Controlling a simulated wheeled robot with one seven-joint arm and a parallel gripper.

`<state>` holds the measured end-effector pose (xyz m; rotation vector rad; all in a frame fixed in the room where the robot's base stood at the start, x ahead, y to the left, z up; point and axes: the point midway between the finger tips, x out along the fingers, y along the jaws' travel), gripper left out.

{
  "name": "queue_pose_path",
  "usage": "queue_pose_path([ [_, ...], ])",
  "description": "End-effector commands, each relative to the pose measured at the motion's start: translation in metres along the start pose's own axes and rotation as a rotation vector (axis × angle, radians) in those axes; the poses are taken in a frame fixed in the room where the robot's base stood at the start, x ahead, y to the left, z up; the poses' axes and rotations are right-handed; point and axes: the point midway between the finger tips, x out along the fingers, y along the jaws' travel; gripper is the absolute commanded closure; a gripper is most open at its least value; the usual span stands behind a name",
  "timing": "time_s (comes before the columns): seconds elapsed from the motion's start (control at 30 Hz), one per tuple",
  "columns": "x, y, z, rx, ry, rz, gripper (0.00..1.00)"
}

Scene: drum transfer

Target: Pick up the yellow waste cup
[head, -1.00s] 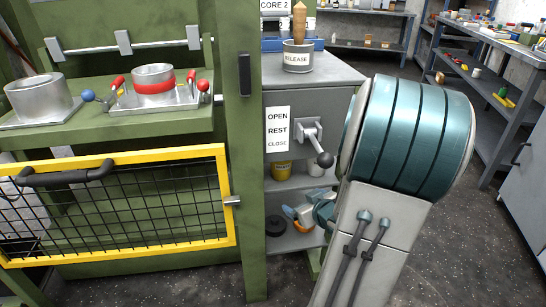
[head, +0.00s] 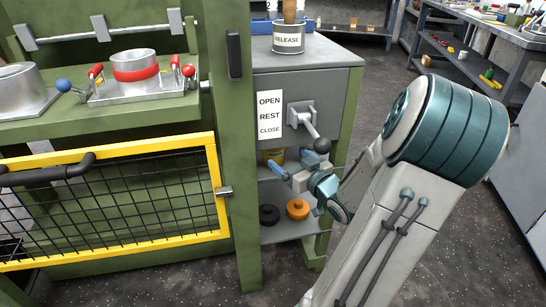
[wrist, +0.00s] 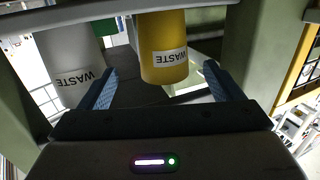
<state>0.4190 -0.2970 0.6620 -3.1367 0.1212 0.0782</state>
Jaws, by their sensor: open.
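The yellow waste cup (head: 273,157) stands on the upper shelf of the grey cabinet, partly hidden in the head view by my gripper (head: 281,167). In the wrist view the yellow cup (wrist: 163,48), with a WASTE label, lies ahead, between the lines of the two blue fingers. My gripper (wrist: 162,84) is open and empty, with the cup apart from both fingers. A white cup (wrist: 70,62), also labelled WASTE, stands beside it, outside the left finger in the wrist view.
The grey cabinet (head: 340,85) has a lever (head: 312,130) just above my gripper. An orange knobbed disc (head: 298,209) and a black one (head: 269,214) lie on the shelf below. A green post (head: 235,200) stands close on the left.

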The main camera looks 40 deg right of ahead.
Motion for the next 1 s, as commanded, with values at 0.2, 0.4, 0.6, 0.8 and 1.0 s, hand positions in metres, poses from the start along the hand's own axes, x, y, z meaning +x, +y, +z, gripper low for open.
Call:
queue_pose_path([
  [0.2,0.014,-0.001,0.002,0.000,0.001,0.000,0.14],
  [0.4,0.038,-0.005,0.007,0.000,0.001,0.000,0.14],
  [0.6,0.058,-0.005,0.004,-0.001,0.000,0.001,0.14],
  [0.8,0.059,-0.005,0.002,0.000,-0.001,0.001,0.14],
  [1.0,0.059,-0.005,0.003,0.000,-0.001,0.001,0.55],
])
